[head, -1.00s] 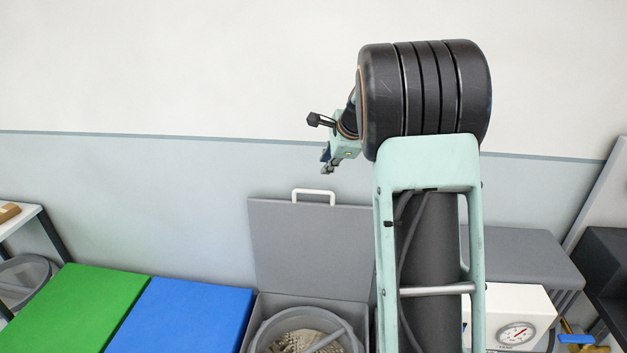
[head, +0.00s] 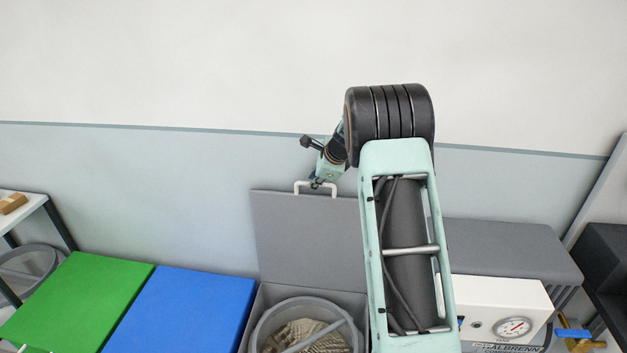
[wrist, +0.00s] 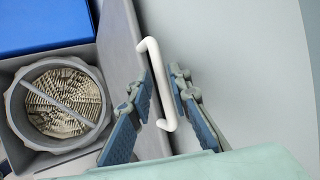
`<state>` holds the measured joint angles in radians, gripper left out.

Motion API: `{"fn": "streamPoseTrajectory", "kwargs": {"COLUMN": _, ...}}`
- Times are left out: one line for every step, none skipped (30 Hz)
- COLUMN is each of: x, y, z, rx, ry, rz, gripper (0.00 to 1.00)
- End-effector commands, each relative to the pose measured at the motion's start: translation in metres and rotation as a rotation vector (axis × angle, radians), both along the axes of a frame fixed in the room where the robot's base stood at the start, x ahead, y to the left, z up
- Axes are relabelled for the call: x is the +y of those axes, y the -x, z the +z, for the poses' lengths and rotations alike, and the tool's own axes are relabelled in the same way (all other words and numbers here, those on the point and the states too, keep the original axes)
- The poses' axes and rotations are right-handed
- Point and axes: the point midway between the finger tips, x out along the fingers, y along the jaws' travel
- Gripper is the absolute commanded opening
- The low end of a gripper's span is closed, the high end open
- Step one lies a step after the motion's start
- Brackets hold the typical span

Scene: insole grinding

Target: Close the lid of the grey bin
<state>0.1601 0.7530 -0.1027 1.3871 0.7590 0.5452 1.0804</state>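The grey bin (head: 265,300) stands against the wall with its grey lid (head: 305,240) upright and open. A white handle (head: 315,186) is on the lid's top edge, and the handle also shows in the wrist view (wrist: 158,75). My gripper (head: 317,182) is at the handle. In the wrist view my gripper (wrist: 164,84) is open, with one blue-padded finger on each side of the handle bar. I see a gap between the fingers and the bar. In the head view the fingertips are small and partly overlap the handle.
A round grey container with a ribbed, beige inside (head: 312,335) sits in the bin. Blue (head: 185,310) and green (head: 80,300) panels lie to its left. A white box with a dial gauge (head: 490,300) stands right, below a grey bench-like top (head: 510,248). The wall is close behind.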

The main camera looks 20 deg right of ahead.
Motion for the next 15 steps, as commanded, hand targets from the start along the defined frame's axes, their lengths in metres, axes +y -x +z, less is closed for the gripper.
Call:
{"fn": "streamPoseTrajectory", "kwargs": {"x": 0.0008, "y": -0.0016, "z": -0.0022, "rx": 0.000, "ry": 0.000, "rz": 0.000, "gripper": 0.18}}
{"fn": "streamPoseTrajectory", "kwargs": {"x": 0.0009, "y": -0.0022, "z": -0.0029, "rx": 0.000, "ry": 0.000, "rz": 0.000, "gripper": 0.18}}
{"fn": "streamPoseTrajectory", "kwargs": {"x": 0.0011, "y": -0.0027, "z": -0.0036, "rx": 0.000, "ry": 0.000, "rz": 0.000, "gripper": 0.18}}
{"fn": "streamPoseTrajectory", "kwargs": {"x": 0.0011, "y": -0.0030, "z": -0.0038, "rx": -0.001, "ry": 0.000, "rz": 0.000, "gripper": 0.18}}
{"fn": "streamPoseTrajectory", "kwargs": {"x": 0.0011, "y": -0.0031, "z": -0.0040, "rx": -0.001, "ry": 0.000, "rz": 0.000, "gripper": 0.18}}
{"fn": "streamPoseTrajectory", "kwargs": {"x": 0.0012, "y": -0.0032, "z": -0.0042, "rx": -0.001, "ry": 0.000, "rz": 0.000, "gripper": 0.18}}
{"fn": "streamPoseTrajectory", "kwargs": {"x": 0.0012, "y": -0.0032, "z": -0.0042, "rx": -0.001, "ry": 0.000, "rz": 0.000, "gripper": 0.18}}
{"fn": "streamPoseTrajectory", "kwargs": {"x": 0.0011, "y": -0.0032, "z": -0.0042, "rx": -0.001, "ry": 0.000, "rz": 0.000, "gripper": 0.18}}
{"fn": "streamPoseTrajectory", "kwargs": {"x": 0.0011, "y": -0.0031, "z": -0.0042, "rx": -0.001, "ry": 0.001, "rz": 0.000, "gripper": 0.18}}
{"fn": "streamPoseTrajectory", "kwargs": {"x": 0.0011, "y": -0.0031, "z": -0.0042, "rx": -0.001, "ry": 0.001, "rz": 0.000, "gripper": 0.18}}
{"fn": "streamPoseTrajectory", "kwargs": {"x": 0.0011, "y": -0.0031, "z": -0.0042, "rx": -0.001, "ry": 0.001, "rz": 0.000, "gripper": 0.18}}
{"fn": "streamPoseTrajectory", "kwargs": {"x": 0.0011, "y": -0.0030, "z": -0.0041, "rx": -0.001, "ry": 0.001, "rz": 0.000, "gripper": 0.14}}
{"fn": "streamPoseTrajectory", "kwargs": {"x": 0.0010, "y": -0.0030, "z": -0.0041, "rx": -0.001, "ry": 0.001, "rz": 0.000, "gripper": 0.10}}
{"fn": "streamPoseTrajectory", "kwargs": {"x": 0.0010, "y": -0.0030, "z": -0.0041, "rx": -0.001, "ry": 0.001, "rz": 0.000, "gripper": 0.07}}
{"fn": "streamPoseTrajectory", "kwargs": {"x": 0.0010, "y": -0.0030, "z": -0.0041, "rx": -0.001, "ry": 0.001, "rz": 0.000, "gripper": 0.03}}
